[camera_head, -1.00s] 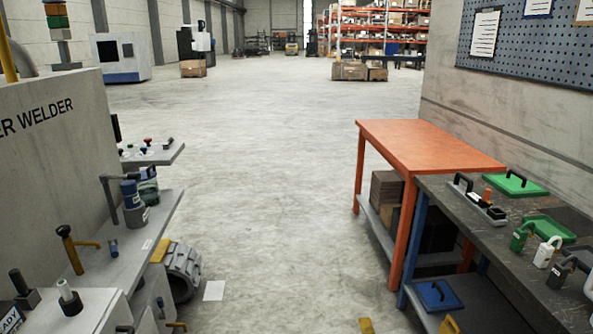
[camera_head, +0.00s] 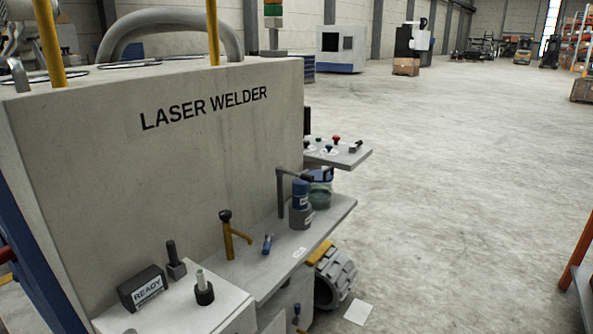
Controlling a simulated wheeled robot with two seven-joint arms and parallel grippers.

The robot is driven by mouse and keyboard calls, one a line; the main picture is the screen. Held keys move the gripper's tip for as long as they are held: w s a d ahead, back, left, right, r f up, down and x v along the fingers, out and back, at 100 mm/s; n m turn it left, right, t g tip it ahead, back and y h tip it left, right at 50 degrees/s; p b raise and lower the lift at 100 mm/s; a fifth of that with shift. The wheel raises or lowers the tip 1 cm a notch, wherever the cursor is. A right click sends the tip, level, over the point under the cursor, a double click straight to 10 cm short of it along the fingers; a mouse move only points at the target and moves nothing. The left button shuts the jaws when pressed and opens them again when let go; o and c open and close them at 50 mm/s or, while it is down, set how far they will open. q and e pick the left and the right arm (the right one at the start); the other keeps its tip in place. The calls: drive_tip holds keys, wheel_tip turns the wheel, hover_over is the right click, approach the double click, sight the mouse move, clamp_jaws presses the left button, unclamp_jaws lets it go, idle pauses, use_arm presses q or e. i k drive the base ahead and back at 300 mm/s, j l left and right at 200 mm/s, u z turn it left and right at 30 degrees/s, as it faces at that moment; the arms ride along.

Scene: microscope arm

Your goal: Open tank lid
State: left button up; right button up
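A small greenish round vessel (camera_head: 319,190) with a bluish top stands on the grey side shelf of the laser welder, partly behind a blue and grey cylinder (camera_head: 300,205). It may be the tank; I cannot tell for sure, and its lid is too small to read as open or shut. A dark bent arm on a post (camera_head: 282,194) reaches over beside them. Neither of my grippers shows in the view.
The laser welder (camera_head: 200,165) fills the left. Its shelf (camera_head: 285,262) carries a yellow lever (camera_head: 229,240) and a small blue part (camera_head: 267,244). A READY box (camera_head: 143,287) sits at the front. A ribbed grey roll (camera_head: 335,277) lies below the shelf. Open floor extends right.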

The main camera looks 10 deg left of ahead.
sight(320, 176)
drive_tip(key=i+l+u, duration=0.3)
drive_tip(key=u, duration=0.3)
drive_tip(key=i+l+u, duration=0.1)
drive_tip(key=l+u, duration=0.25)
drive_tip(key=i+l+u, duration=0.15)
drive_tip(key=l, duration=0.25)
drive_tip(key=i+l+u, duration=0.2)
drive_tip(key=l, duration=0.2)
drive_tip(key=l+u, duration=0.15)
drive_tip(key=l, duration=0.25)
drive_tip(key=i+l, duration=0.1)
drive_tip(key=l, duration=0.8)
drive_tip(key=i+l+u, duration=0.1)
drive_tip(key=l, duration=0.85)
drive_tip(key=i+l, duration=0.1)
drive_tip(key=l, duration=0.85)
